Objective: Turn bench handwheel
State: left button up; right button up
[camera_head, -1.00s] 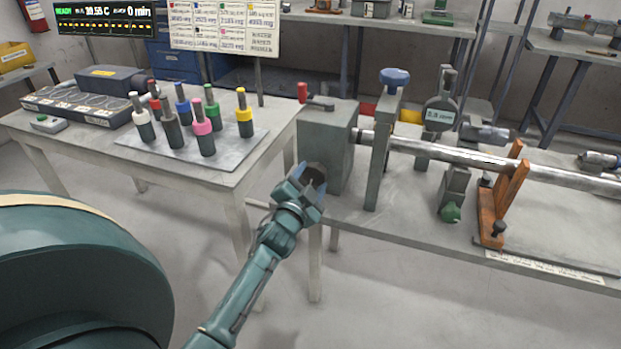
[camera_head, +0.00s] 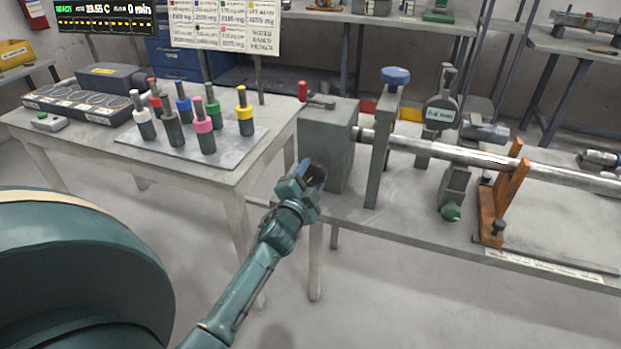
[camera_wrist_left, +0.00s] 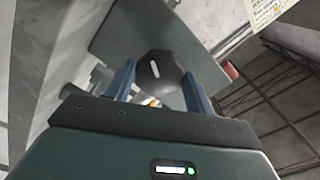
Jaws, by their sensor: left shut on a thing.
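The bench handwheel (camera_wrist_left: 160,76) is a dark, faceted round knob with a white mark, on the left end of the grey headstock block (camera_head: 328,140). In the left wrist view it sits between the two blue fingers of my left gripper (camera_wrist_left: 160,88). In the head view my left gripper (camera_head: 308,181) reaches up to the block's left face, shut on the handwheel, which it mostly hides. A steel bar (camera_head: 470,154) runs right from the block through a grey upright. A dial gauge (camera_head: 440,113) stands over the bar. My right gripper is not in view.
An orange V-support (camera_head: 500,200) carries the bar at the right. A white table (camera_head: 236,172) to the left holds several colour-ringed tools on a grey plate. A red-handled lever (camera_head: 304,92) sits atop the block. The floor in front is clear.

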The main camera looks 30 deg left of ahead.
pick_arm(q)
jog(key=o, duration=1)
jog(key=shift+c, duration=0.2)
jog(key=shift+s, duration=0.1)
jog(key=v, duration=1.3)
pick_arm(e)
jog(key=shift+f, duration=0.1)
pick_arm(q)
jog(key=shift+f, duration=0.1)
jog(key=s+d+f+n+g+h+p, duration=0.2)
jog(key=s+d, duration=0.4)
jog(key=d, duration=0.3)
jog(key=s+d+f+n+g+h+p, duration=0.3)
jog(key=s+d+n+g+h+p, duration=0.1)
jog(key=d, duration=0.5)
jog(key=s+h+p, duration=0.1)
jog(key=s+p, duration=0.1)
jog(key=s, duration=0.1)
jog(key=shift+f+g+h+p, duration=0.3)
jog(key=shift+g+h, duration=0.1)
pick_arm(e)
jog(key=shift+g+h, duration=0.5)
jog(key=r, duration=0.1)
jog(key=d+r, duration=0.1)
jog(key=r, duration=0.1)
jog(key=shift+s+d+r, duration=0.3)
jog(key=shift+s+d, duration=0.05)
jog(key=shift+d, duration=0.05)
pick_arm(q)
jog(key=shift+a, duration=0.1)
